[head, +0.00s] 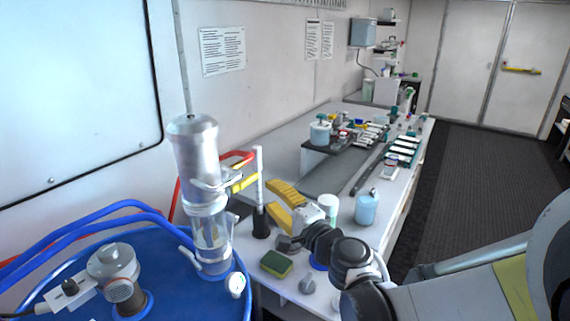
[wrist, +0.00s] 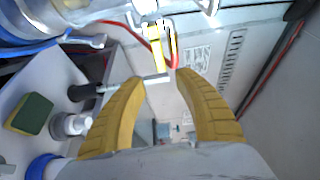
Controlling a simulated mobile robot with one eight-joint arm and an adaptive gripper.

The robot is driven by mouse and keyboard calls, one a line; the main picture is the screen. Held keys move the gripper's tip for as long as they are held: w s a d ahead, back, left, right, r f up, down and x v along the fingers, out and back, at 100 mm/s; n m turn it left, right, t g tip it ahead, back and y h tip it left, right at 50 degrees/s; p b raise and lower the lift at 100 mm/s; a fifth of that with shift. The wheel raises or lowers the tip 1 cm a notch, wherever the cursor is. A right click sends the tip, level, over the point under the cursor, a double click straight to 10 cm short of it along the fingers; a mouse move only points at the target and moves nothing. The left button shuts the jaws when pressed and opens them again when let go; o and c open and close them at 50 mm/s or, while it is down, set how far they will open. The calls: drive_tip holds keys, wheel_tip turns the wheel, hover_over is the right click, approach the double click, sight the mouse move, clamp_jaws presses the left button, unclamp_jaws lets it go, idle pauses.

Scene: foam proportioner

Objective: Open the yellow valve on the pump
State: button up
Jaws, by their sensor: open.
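The pump (head: 195,150) is a silver and clear upright cylinder on a blue drum (head: 185,285) at the left of the head view. Its yellow valve handle (head: 244,183) sticks out to the right, below a red handle (head: 240,160). In the wrist view the yellow valve handle (wrist: 154,42) is at the top centre, beside the red handle (wrist: 173,47). My gripper (head: 269,194) has yellow fingers, open and empty, just right of the handle. In the wrist view my gripper (wrist: 160,77) points at the handle, with a gap between them.
A pale upright pipe (head: 259,175) stands between the handles and my fingers. A green and yellow sponge (head: 276,263) and a blue bottle (head: 367,206) are on the white bench. Blue hoses (head: 100,215) run left of the pump. The floor at right is clear.

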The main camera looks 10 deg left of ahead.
sight(253, 179)
drive_tip(key=b+x, duration=0.2)
drive_tip(key=x, duration=0.8)
drive_tip(key=shift+s+a, duration=0.15)
drive_tip(key=shift+a, duration=0.1)
clamp_jaws()
